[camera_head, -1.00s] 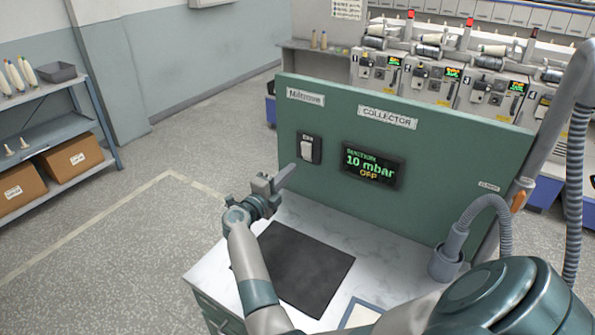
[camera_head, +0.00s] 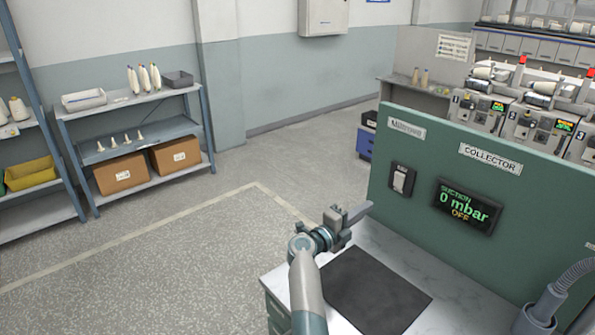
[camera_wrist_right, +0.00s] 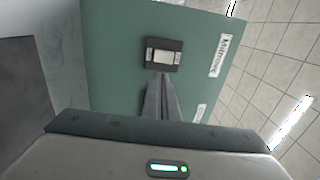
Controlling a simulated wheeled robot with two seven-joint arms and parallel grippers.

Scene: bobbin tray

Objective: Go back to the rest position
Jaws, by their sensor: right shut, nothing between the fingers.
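My right gripper (camera_head: 358,212) is shut and empty, held above the bench in front of the green collector panel (camera_head: 400,245). In the right wrist view its closed fingers (camera_wrist_right: 162,82) point toward the white rocker switch (camera_wrist_right: 163,57) on the panel. The same switch (camera_head: 399,181) shows in the head view, up and to the right of the fingertips, with a gap between them there. The suction display (camera_head: 466,208) reads 0 mbar, OFF. My left gripper is not in view.
A black mat (camera_head: 372,290) lies on the pale bench top (camera_head: 440,290). A grey hose (camera_head: 570,277) stands at the right. Shelves with boxes (camera_head: 122,170) and cones are at the left. The floor (camera_head: 190,265) between is clear.

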